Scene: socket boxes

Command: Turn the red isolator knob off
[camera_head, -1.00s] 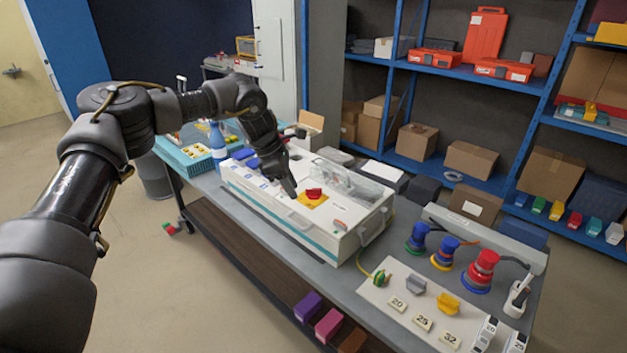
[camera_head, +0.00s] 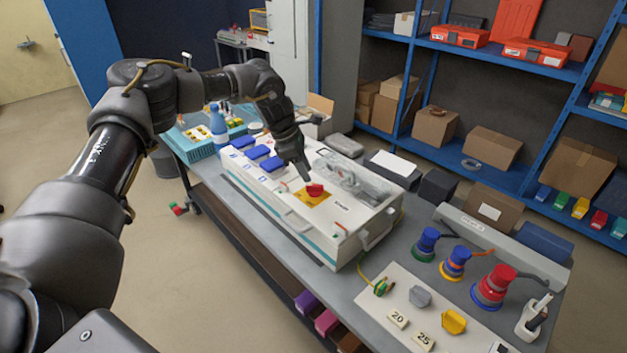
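The red isolator knob (camera_head: 315,190) sits on a yellow plate (camera_head: 303,198) on top of the white socket box (camera_head: 290,215). My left gripper (camera_head: 306,177) points down right beside the knob, at its upper left. Its fingers look close together, but their gap and any contact with the knob cannot be made out. My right gripper is not in view.
Blue socket covers (camera_head: 258,152) and a clear cover (camera_head: 347,177) are on the same box. Blue, yellow-blue and red plugs (camera_head: 494,287) stand at the right of the bench. A teal basket (camera_head: 197,150) stands behind left.

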